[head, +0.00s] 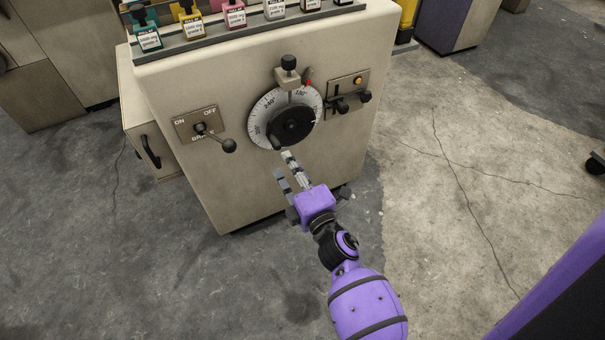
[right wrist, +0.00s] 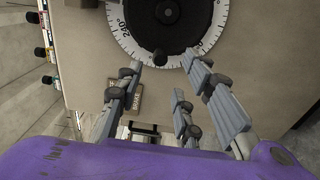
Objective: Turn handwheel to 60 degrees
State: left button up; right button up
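The handwheel (head: 291,126) is a black disc with a knob, on a white degree dial (head: 258,112) on the front of a beige machine cabinet. A red mark (head: 308,83) sits at the dial's top right. The right wrist view shows the wheel (right wrist: 168,14) and the dial's 240° mark at its left. My right gripper (head: 286,164) is just below the wheel, fingers pointing up at it. In the right wrist view its fingers (right wrist: 165,62) are spread with nothing between them, apart from the wheel's knob (right wrist: 158,56). My left gripper is not in view.
A brake lever (head: 214,137) with an ON/OFF plate is left of the dial. A switch panel (head: 348,92) with black knobs is at its right.

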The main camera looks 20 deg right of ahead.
aim_at(279, 148)
jog(key=w, duration=0.7)
jog(key=shift+w+a+b, duration=0.15)
jog(key=shift+w+b, duration=0.05)
jog(key=shift+b, duration=0.2)
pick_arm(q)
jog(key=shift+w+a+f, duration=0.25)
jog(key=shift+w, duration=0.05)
pick_arm(e)
jog(key=c, duration=0.8)
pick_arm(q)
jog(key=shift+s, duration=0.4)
pick_arm(e)
grip_shut()
jog(key=d+f+b, duration=0.2)
jog(key=d+f, duration=0.1)
jog(key=d+f+b, duration=0.3)
jog(key=d, duration=0.1)
jog(key=shift+w+f, duration=0.1)
jog(key=shift+f, duration=0.1)
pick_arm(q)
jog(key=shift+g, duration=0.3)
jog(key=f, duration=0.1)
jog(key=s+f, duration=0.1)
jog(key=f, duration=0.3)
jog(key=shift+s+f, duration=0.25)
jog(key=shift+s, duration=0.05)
pick_arm(e)
jog(key=shift+d, duration=0.15)
